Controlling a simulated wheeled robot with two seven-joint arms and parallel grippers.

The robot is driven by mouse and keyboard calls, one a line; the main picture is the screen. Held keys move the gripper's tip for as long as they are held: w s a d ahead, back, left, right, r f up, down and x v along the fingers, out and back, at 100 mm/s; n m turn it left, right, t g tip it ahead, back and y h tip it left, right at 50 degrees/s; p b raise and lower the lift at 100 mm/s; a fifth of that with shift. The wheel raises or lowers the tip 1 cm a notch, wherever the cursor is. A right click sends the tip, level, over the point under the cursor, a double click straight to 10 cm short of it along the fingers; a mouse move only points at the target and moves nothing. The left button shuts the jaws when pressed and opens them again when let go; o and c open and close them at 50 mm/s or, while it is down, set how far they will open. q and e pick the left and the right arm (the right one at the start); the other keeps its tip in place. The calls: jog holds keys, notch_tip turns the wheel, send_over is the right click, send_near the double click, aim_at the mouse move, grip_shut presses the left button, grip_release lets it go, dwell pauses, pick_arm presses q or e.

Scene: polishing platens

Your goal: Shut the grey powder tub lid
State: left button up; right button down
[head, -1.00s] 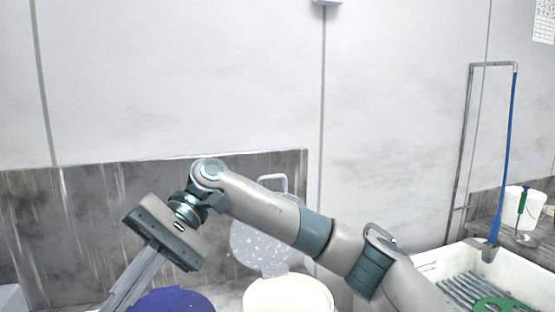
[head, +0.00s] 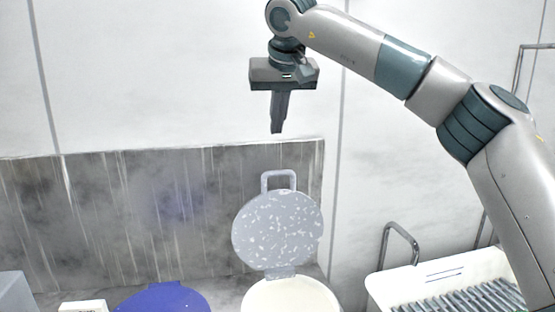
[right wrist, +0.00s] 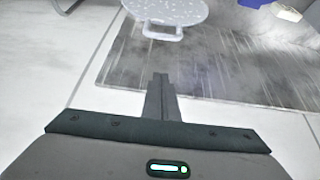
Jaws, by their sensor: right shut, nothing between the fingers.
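The grey speckled tub lid (head: 278,230) stands open and upright behind the pale tub (head: 290,297), joined to it by a hinge at the rim. A loop handle (head: 279,179) sticks up from the lid's top edge. My right gripper (head: 277,131) is shut and empty, pointing down above the lid handle and apart from it. In the right wrist view the shut fingers (right wrist: 161,78) show below the lid (right wrist: 165,10) and its handle (right wrist: 163,31). My left gripper is not in view.
A blue lid (head: 162,298) lies to the left of the pale tub, with a small white box (head: 83,307) beside it. A white basin with a slatted rack (head: 456,300) is at the right. A grey splash panel (head: 150,215) stands behind.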

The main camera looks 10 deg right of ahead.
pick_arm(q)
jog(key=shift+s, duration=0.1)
pick_arm(e)
jog(key=shift+f, duration=0.15)
